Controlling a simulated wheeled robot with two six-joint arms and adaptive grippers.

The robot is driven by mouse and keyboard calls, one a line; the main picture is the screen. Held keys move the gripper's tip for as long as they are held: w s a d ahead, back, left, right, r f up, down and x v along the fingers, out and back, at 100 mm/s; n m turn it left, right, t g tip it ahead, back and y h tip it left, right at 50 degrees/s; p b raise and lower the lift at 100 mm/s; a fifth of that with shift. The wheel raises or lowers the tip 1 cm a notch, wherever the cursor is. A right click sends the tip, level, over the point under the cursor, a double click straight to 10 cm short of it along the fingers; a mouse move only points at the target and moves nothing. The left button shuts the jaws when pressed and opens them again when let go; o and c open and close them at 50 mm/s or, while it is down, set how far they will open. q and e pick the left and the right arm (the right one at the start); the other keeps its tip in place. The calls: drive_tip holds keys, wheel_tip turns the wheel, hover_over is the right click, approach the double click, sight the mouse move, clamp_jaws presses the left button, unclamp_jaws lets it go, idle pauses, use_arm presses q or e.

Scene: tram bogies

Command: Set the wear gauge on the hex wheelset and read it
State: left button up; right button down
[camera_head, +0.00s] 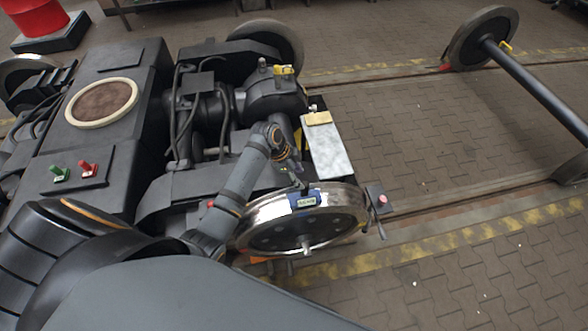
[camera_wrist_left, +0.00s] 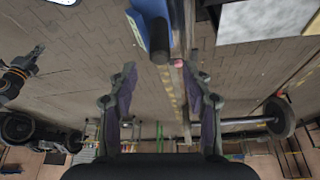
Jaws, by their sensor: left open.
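The wear gauge (camera_head: 304,200) is a blue block with a small lit display, at the top of the rim of a polished wheel (camera_head: 262,212) on the dark bogie. Whether it is fully seated cannot be told. Its blue body (camera_wrist_left: 148,12) and dark round grip show at the top of the left wrist view. My left gripper (camera_head: 302,184) is just behind and above the gauge. In the left wrist view its fingers (camera_wrist_left: 160,78) are spread, with nothing between them and the grip beyond the tips. I cannot make out any hex mark. My right gripper is not seen.
A grey plate (camera_head: 328,150) with a yellow block (camera_head: 318,118) stands behind the wheel. A small box with a red button (camera_head: 382,199) is right of it. A loose wheelset (camera_head: 535,95) stands at far right. Paved floor between is clear.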

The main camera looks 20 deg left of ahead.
use_arm(q)
drive_tip(key=v, duration=0.5)
drive_tip(key=shift+r, duration=0.1)
drive_tip(key=s+a+r+n+t+y, duration=0.1)
drive_tip(key=s+a+n+y, duration=0.15)
drive_tip(key=s+n, duration=0.5)
drive_tip(key=s+a+r+n+t+y, duration=0.1)
drive_tip(key=s+a+n+y, duration=0.3)
drive_tip(key=s, duration=0.6)
wheel_tip(320, 180, down, 26)
drive_tip(key=s+a+n+g+h, duration=0.1)
drive_tip(key=s+g+h, duration=0.1)
drive_tip(key=s, duration=0.1)
drive_tip(key=s+a+f, duration=0.1)
drive_tip(key=s+f, duration=1.5)
drive_tip(key=s, duration=0.2)
drive_tip(key=shift+a+f+g, duration=0.15)
drive_tip(key=shift+a+g, duration=0.1)
drive_tip(key=shift+g, duration=0.05)
